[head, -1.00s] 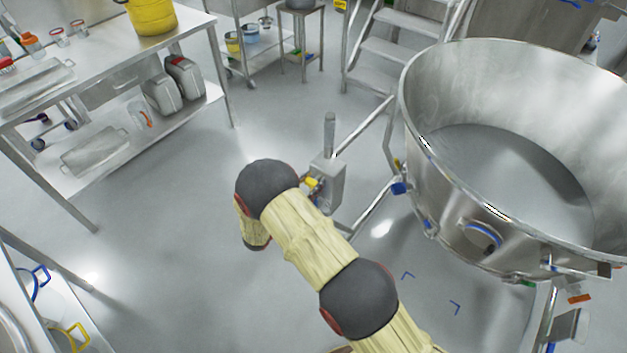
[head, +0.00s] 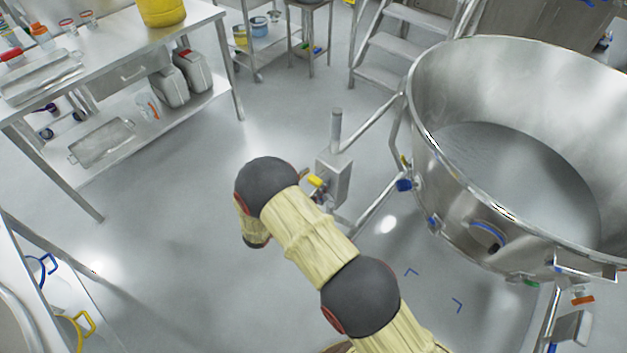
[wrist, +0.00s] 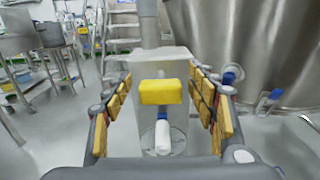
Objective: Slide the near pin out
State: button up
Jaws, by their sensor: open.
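A yellow block-shaped handle, seemingly the near pin's (wrist: 160,92), stands out from the face of a grey metal box (wrist: 148,65) in the wrist view. A white and blue cylindrical part (wrist: 162,136) shows just below it. In the head view the yellow handle (head: 317,181) is small, on the near side of the metal box (head: 338,172), which has an upright post and is joined by bars to the large steel bowl. My gripper (wrist: 160,84) is open, its yellow-padded fingers on either side of the handle with gaps on both sides. In the head view my arm mostly hides it.
The large steel bowl (head: 440,150) stands close on the right, with blue fittings (head: 404,185) at its side. Metal steps (head: 385,60) are behind. A steel table (head: 110,65) stands at the left. The floor between is clear.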

jog(key=v, duration=1.2)
jog(key=shift+f, duration=0.1)
jog(key=s+d+f+m+g+h, duration=0.1)
jog(key=s+d+f+m+g, duration=0.2)
jog(key=s+d+f+g, duration=0.15)
jog(key=s+d+r+m+g, duration=0.5)
jog(key=s+d+m+g, duration=0.15)
jog(key=s, duration=0.25)
jog(key=s+d+r+m+y, duration=0.4)
jog(key=d+r+m, duration=0.1)
jog(key=r, duration=0.6)
jog(key=s+d+r+m+t+y, duration=0.1)
jog(key=s+d+r+m+y, duration=0.3)
jog(key=r, duration=0.7)
jog(key=s+d+r+m+t+y, duration=0.1)
jog(key=s+d+r+m+y, duration=0.3)
jog(key=d+r+m, duration=0.4)
notch_tip(320, 180, up, 3)
jog(key=shift+s+d+r+m, duration=0.1)
jog(key=shift+s+d+m, duration=0.1)
jog(key=shift+s+m, duration=0.55)
